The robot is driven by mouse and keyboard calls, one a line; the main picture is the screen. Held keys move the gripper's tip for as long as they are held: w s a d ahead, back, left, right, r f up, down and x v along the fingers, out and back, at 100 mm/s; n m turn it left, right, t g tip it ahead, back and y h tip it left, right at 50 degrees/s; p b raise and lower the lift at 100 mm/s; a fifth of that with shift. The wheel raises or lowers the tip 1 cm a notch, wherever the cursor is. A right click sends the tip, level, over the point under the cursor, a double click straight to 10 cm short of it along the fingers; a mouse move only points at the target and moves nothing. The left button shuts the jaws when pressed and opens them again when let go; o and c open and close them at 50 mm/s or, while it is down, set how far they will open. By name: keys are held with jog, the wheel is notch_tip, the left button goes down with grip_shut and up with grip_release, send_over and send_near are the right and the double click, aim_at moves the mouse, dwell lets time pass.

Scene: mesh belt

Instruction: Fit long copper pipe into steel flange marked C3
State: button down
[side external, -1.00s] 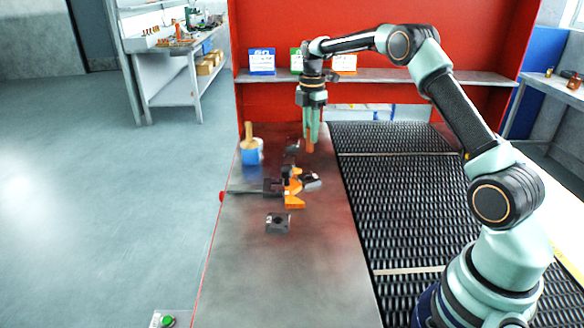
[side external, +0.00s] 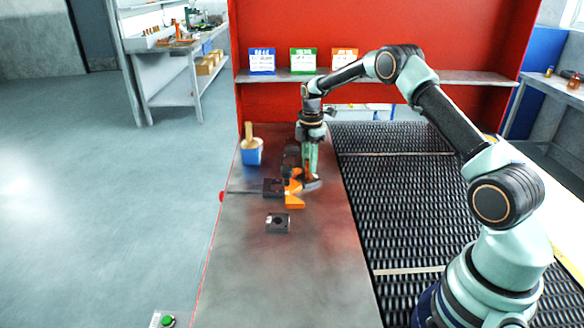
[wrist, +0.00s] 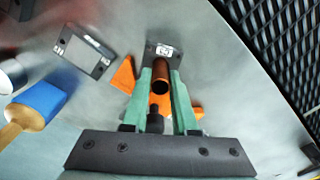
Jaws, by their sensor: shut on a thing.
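The copper pipe (wrist: 160,76) is upright between the teal fingers of my gripper (wrist: 161,100) in the wrist view; its open end shows. My gripper (side external: 311,172) is shut on it, low over the bench. A dark grey plate with a white label (wrist: 163,50) lies just beyond the pipe in the wrist view; I cannot read the label surely. Another labelled dark plate (wrist: 70,45) lies to its left. In the side view, dark blocks stand at the middle (side external: 273,188) and front (side external: 278,224). I cannot tell which is C3, or whether the pipe touches a flange.
Orange angled pieces (side external: 294,202) lie beside my gripper; they also show in the wrist view (wrist: 123,76). A blue brush (side external: 251,156) with a wooden handle is at back left. The black mesh belt (side external: 400,215) runs along the right. The bench (side external: 275,285) is clear in front.

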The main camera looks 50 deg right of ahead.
jog(key=shift+f, duration=0.1)
jog(key=c, duration=0.7)
grip_release()
